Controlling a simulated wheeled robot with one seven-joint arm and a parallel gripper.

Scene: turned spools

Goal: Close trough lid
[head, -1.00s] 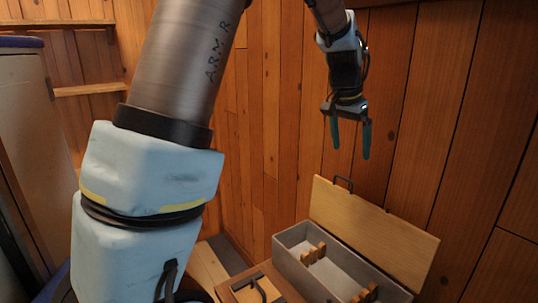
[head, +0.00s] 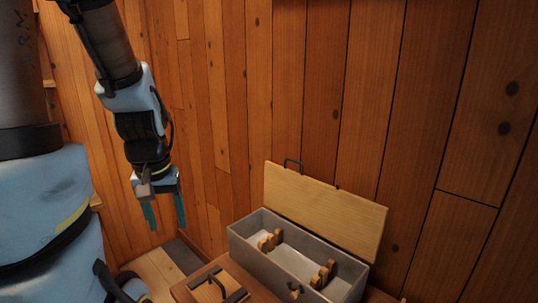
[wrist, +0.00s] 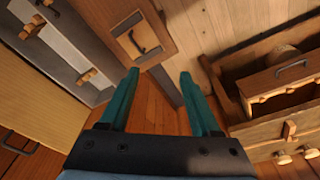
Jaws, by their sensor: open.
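The trough (head: 250,242) is a long grey box on a wooden top at the lower right of the head view. Its pale wooden lid (head: 325,212) stands raised along the back side, with a dark handle (head: 293,163) on its top edge. In the wrist view the trough (wrist: 97,96) lies at the upper left and the lid (wrist: 30,100) at the left edge, with its handle (wrist: 18,141) below. My gripper (head: 166,226) is open and empty, left of the trough and above its height. Its teal fingers also show in the wrist view (wrist: 158,92).
Wooden notched supports (head: 270,240) stand inside the trough. A small panel with a dark handle (head: 217,284) lies left of the trough. A plank wall (head: 420,110) rises close behind. In the wrist view a wooden drawer unit (wrist: 280,95) stands at the right.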

